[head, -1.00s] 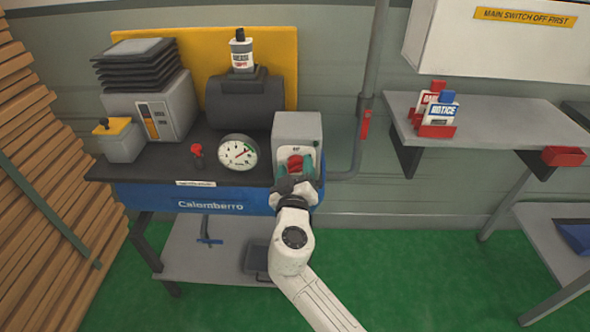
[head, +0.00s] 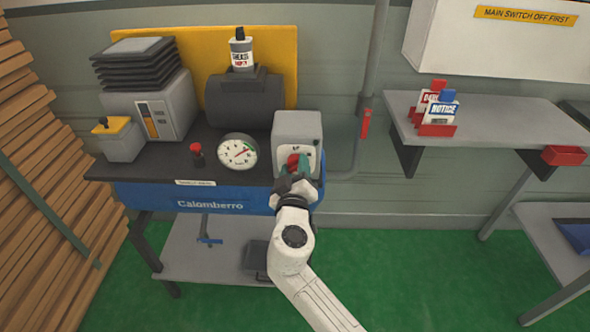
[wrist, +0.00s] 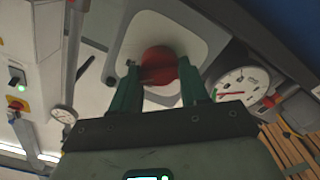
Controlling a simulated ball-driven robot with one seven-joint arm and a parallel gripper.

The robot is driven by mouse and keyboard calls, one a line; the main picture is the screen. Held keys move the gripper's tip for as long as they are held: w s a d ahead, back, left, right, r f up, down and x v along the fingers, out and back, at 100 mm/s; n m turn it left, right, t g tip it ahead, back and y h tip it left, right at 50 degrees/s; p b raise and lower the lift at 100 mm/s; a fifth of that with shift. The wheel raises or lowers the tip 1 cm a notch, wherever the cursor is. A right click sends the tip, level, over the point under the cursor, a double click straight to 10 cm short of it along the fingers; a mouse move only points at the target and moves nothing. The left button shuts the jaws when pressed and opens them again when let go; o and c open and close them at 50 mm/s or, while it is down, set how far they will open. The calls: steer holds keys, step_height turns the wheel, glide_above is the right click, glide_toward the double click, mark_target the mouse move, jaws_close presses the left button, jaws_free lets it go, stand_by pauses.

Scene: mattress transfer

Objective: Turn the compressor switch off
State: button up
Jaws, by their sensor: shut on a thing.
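The compressor switch is a red knob (head: 293,161) on the pale front plate of a grey box (head: 297,126) at the right end of the compressor bench. My gripper (head: 298,167) is at the front of this box, its green fingers shut on the knob. In the wrist view the red knob (wrist: 158,63) sits between the two fingers of my gripper (wrist: 160,84), in front of the pale plate (wrist: 150,27). The gripper hides part of the plate's markings and part of the knob in the head view.
A round gauge (head: 237,152) and a small red-topped lever (head: 197,153) stand left of the box. A grey pipe (head: 363,125) with a red handle runs to its right. A shelf (head: 480,128) with notice tags is further right. Green floor is open below.

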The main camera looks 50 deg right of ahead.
steer(key=n, duration=0.5)
steer(key=shift+w+a+f+n, duration=0.1)
steer(key=shift+n, duration=0.2)
steer(key=n+p, duration=0.1)
steer(key=n, duration=0.3)
steer(key=shift+f+n, duration=0.1)
steer(key=shift+n, duration=0.2)
steer(key=o, duration=1.1)
steer(key=shift+c, duration=0.2)
steer(key=b+v, duration=0.1)
steer(key=v, duration=1)
